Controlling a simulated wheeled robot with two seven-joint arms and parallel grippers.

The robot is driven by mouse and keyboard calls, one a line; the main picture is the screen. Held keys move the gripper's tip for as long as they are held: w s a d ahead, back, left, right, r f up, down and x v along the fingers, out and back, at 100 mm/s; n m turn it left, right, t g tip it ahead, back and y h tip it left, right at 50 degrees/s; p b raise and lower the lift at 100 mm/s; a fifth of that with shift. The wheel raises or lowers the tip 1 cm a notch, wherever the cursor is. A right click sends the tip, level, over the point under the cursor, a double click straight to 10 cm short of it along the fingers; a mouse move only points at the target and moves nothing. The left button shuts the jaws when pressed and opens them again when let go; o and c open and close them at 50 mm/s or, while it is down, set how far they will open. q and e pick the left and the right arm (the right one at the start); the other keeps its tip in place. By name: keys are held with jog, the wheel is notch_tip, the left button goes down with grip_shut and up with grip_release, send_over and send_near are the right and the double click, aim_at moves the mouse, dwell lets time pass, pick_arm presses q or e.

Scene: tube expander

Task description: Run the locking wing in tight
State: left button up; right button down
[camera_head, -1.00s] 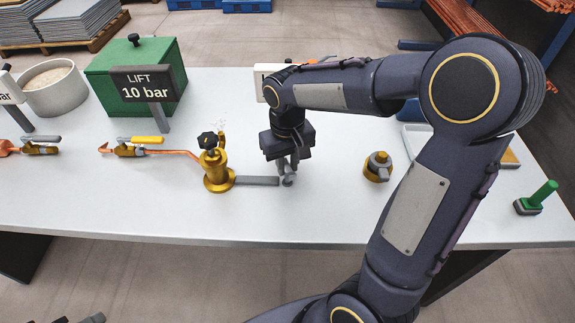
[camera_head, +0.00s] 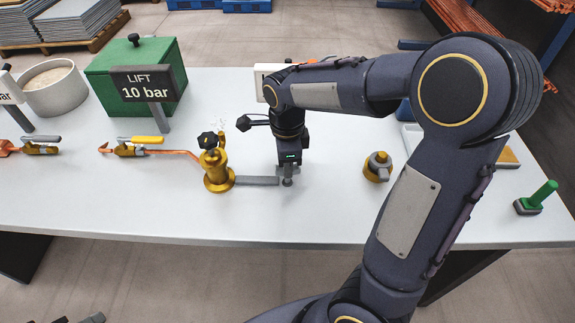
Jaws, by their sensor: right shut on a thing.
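A brass fitting (camera_head: 218,180) with a black lobed knob (camera_head: 207,140) stands upright on the table. A flat grey bar (camera_head: 257,181) runs right from its base. My right gripper (camera_head: 288,172) points down at the bar's right end, its fingers shut on a small grey piece (camera_head: 288,183), which looks like the locking wing. The fingers hide most of that piece, so its shape and how tight it sits cannot be told. My left gripper is not seen.
A brass fitting with a grey top (camera_head: 377,167) stands to the right. Behind are a green box (camera_head: 115,80) and a "LIFT 10 bar" sign (camera_head: 148,88). A green-handled tool (camera_head: 537,197) is far right.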

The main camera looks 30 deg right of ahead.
jog(key=c, duration=1.3)
grip_release()
notch_tip(320, 180, up, 4)
jog(key=p, duration=0.3)
jog(key=shift+f+p, duration=0.15)
jog(key=shift+p, duration=0.15)
jog(key=shift+f, duration=0.1)
jog(key=shift+n, duration=0.9)
